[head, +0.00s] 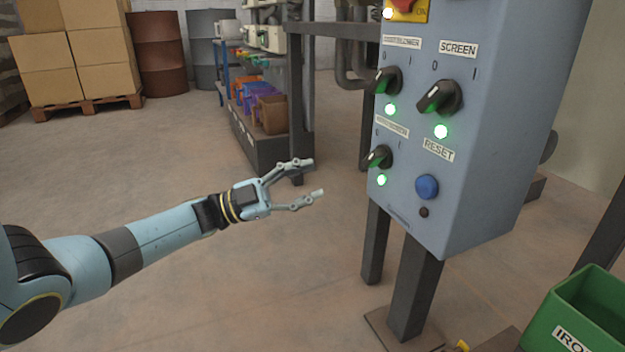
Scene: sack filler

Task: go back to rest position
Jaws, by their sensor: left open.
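My left arm reaches in from the left. My left gripper (316,177) is open and empty, with its two fingers spread and pointing right. It is in front of and to the left of a grey-blue control box (400,207), apart from it in the picture. The box carries several black rotary knobs, among them the SCREEN knob (440,97), with lit green lamps beside them. A blue RESET button (427,187) sits at the lower right of its face, above a small dark lamp. My right gripper is not in view.
The control box stands on dark metal posts (415,290). A green bin (600,300) is at the lower right. A shelf rack with coloured bins (270,113) stands behind, with cardboard boxes (45,70) on a pallet and drums (157,55) at the back. The floor around my left arm is clear.

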